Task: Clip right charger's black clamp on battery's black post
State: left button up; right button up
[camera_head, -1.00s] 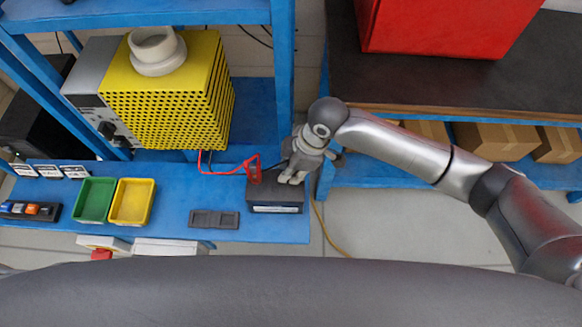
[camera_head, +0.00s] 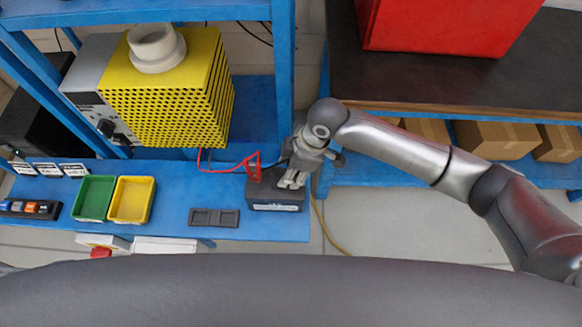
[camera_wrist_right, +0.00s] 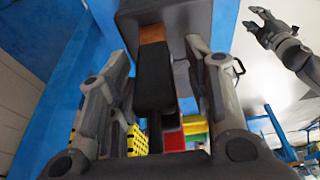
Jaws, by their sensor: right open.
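The battery (camera_head: 275,207) is a dark grey box at the right end of the blue bench. A red clamp (camera_head: 254,168) with a red cable stands at its left side. My right gripper (camera_head: 291,183) points down over the battery's top right part and hides the black post. In the right wrist view the black clamp (camera_wrist_right: 154,80) lies between the open fingers of my right gripper (camera_wrist_right: 160,95), with a gap on each side. Its copper-coloured end (camera_wrist_right: 152,34) meets the battery (camera_wrist_right: 190,14); the exact contact is hidden. My left gripper (camera_wrist_right: 258,22) hangs empty and open at the upper right.
A yellow perforated charger box (camera_head: 165,100) stands behind the battery. A dark-topped table (camera_head: 440,80) with a red box is on the right.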

jog(key=v, duration=1.2)
